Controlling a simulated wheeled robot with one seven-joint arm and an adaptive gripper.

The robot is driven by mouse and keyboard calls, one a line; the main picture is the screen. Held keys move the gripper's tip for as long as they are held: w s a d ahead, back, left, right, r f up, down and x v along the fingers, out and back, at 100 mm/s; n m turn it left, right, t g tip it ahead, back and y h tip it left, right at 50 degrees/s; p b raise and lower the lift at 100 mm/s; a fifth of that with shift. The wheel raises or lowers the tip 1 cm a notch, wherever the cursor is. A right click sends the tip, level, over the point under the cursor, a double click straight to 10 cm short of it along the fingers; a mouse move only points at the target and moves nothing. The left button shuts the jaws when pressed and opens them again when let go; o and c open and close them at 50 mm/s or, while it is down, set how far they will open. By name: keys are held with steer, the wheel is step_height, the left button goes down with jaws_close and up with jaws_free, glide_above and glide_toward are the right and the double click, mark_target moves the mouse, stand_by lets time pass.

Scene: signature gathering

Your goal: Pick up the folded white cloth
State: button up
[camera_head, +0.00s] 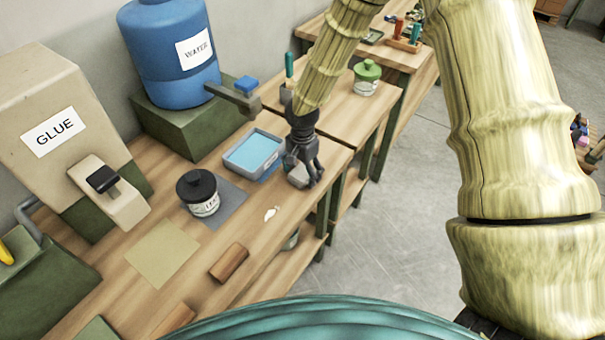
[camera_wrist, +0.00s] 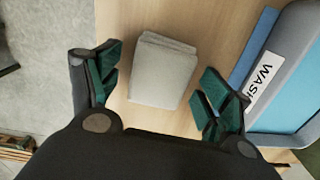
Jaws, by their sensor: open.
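The folded white cloth (camera_wrist: 162,70) is a small light-grey block lying on the wooden table in the wrist view. It lies between and slightly beyond the open fingers of my gripper (camera_wrist: 160,95), and no finger visibly touches it. In the head view my gripper (camera_head: 304,172) points down at the bench's front edge, to the right of the blue tray. The cloth (camera_head: 297,177) shows there as a pale patch, partly hidden by the fingers.
A grey tray of blue liquid (camera_head: 232,154), labelled WASH in the wrist view (camera_wrist: 258,88), stands close to the gripper. A black-lidded jar (camera_head: 204,203), a wooden block (camera_head: 229,262), a blue WATER barrel (camera_head: 150,60) and a GLUE dispenser (camera_head: 50,95) are on the bench. Floor lies beyond the front edge.

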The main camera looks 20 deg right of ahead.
mark_target(303, 175)
steer(key=c, duration=1.1)
steer(key=shift+r, duration=0.15)
steer(key=shift+r+b, duration=0.75)
steer(key=shift+r, duration=0.15)
steer(key=shift+s+r+b, duration=0.55)
steer(key=shift+r+b, duration=0.05)
steer(key=shift+r, duration=0.05)
steer(key=s+b, duration=0.1)
steer(key=s, duration=0.4)
steer(key=s+r+b, duration=0.1)
steer(key=s+b, duration=0.1)
steer(key=s, duration=0.3)
steer(key=s+b, duration=0.1)
steer(key=s, duration=0.4)
steer(key=shift+r+b, duration=0.35)
